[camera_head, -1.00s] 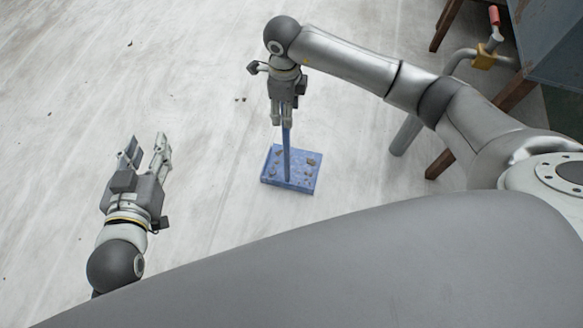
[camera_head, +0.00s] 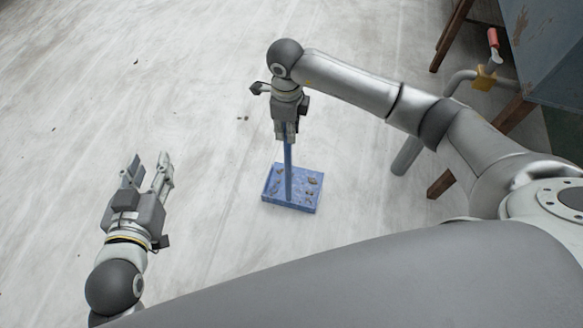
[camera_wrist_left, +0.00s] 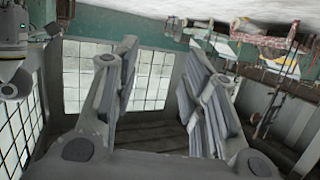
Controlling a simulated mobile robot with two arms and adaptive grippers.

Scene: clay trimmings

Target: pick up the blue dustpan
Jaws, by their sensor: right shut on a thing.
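The blue dustpan (camera_head: 305,203) has a flat pan with brown clay bits in it and a tall upright blue handle. My right gripper (camera_head: 286,136) is shut on the upper part of the handle, above the pan. Whether the pan touches the floor or hangs just over it I cannot tell. My left gripper (camera_head: 150,162) is open and empty, to the left of the dustpan and apart from it. Its two spread fingers also show in the left wrist view (camera_wrist_left: 160,90), with nothing between them.
A grey-blue cabinet or bin (camera_head: 550,60) on brown wooden legs stands at the upper right, with a pipe and a red-handled valve (camera_head: 492,38) beside it. Small dark crumbs (camera_head: 242,118) lie on the pale floor. The floor at left and centre is mostly clear.

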